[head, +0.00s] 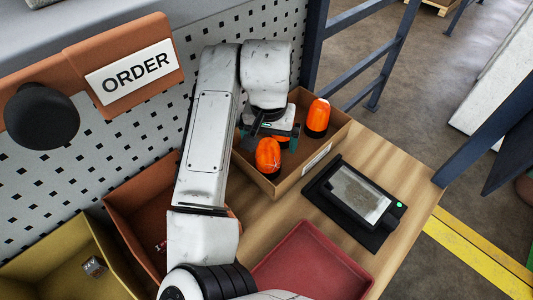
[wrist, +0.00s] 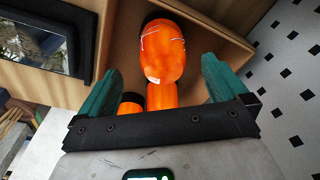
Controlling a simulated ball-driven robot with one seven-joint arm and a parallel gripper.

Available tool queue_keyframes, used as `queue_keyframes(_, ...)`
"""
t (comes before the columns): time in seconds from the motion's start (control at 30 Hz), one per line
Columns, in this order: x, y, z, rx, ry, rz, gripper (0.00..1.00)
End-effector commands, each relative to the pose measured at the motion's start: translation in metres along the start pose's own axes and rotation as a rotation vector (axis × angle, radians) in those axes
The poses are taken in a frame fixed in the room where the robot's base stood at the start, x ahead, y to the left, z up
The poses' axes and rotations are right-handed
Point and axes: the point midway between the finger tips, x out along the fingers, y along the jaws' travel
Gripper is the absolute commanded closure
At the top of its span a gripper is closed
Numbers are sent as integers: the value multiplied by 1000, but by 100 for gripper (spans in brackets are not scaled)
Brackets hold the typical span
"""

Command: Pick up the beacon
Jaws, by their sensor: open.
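Two orange beacons with black bases show in the head view, inside a brown cardboard box (head: 337,137). One beacon (head: 318,117) stands at the box's right, and the other beacon (head: 267,157) is at its near left. My gripper (head: 276,132) is low over the box, between them and partly hidden by my arm. In the wrist view my gripper (wrist: 160,72) is open, with teal fingers apart. An orange beacon (wrist: 163,52) shows ahead between the fingers. More orange parts and a black base (wrist: 131,98) show nearer the gripper bar, partly hidden. I see no grip on any beacon.
A dark device with a screen (head: 358,193) lies on the wooden table right of the box. A red tray (head: 312,262), an orange bin (head: 130,200) and a yellow bin (head: 60,255) are nearer. A perforated panel (head: 110,150) with an ORDER sign (head: 133,74) stands left.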

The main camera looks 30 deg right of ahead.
Motion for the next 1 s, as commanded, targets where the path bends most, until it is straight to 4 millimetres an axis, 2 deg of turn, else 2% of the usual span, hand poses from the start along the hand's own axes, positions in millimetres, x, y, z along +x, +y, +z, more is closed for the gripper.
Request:
queue_keyframes(0.27, 21, -2, 1, -2, -1, 1, 0)
queue_keyframes(0.5, 55, -5, 2, 0, -2, 2, 0)
queue_keyframes(0.6, 63, -5, 2, 0, 0, 1, 0)
queue_keyframes(0.87, 66, -5, 2, 1, 1, 0, 0)
queue_keyframes(1.0, 66, -5, 1, 1, 1, 0, 13)
